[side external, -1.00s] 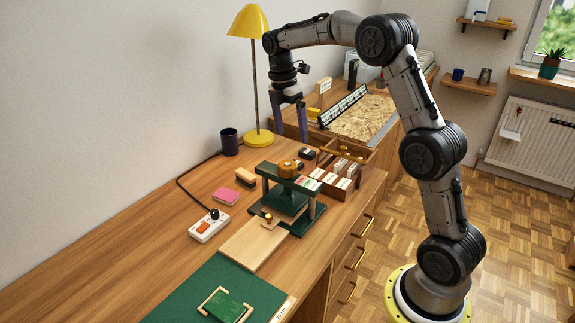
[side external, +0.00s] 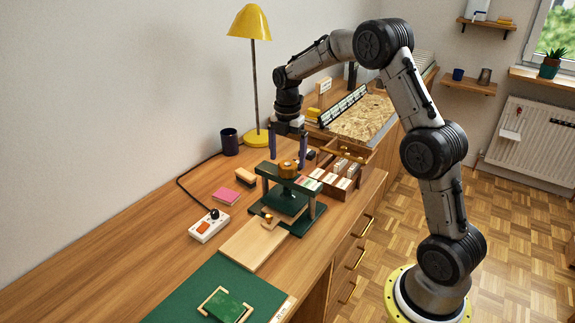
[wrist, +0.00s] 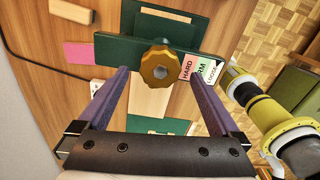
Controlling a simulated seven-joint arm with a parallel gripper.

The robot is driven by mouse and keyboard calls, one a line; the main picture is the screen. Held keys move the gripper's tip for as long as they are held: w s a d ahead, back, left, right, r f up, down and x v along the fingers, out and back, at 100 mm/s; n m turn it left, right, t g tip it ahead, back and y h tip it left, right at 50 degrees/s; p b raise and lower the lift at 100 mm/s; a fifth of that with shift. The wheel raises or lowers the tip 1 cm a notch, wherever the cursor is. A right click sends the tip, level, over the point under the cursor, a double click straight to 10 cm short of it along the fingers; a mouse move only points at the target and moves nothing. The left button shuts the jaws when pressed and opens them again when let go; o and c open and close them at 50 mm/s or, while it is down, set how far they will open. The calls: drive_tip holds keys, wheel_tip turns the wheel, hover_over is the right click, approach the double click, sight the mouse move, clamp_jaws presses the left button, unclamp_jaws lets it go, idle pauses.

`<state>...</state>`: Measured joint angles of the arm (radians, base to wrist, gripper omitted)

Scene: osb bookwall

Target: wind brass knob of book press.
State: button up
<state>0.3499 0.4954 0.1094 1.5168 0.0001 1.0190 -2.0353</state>
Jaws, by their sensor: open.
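The book press (side external: 286,207) is dark green and stands on the desk. Its brass knob (side external: 288,169) sits on top of the crossbar. In the wrist view my gripper (wrist: 162,72) has one finger on each side of the knob, with clear gaps.
A yellow lamp (side external: 257,136) and a dark cup (side external: 229,142) stand behind. A wooden box of cards (side external: 335,180) is right of the press. A pink pad (side external: 227,196), a power strip (side external: 209,226) and a wooden board (side external: 254,244) lie nearby.

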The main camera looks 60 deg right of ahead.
sight(287, 165)
drive_tip(key=shift+f, duration=1.75)
drive_tip(key=c, duration=1.4)
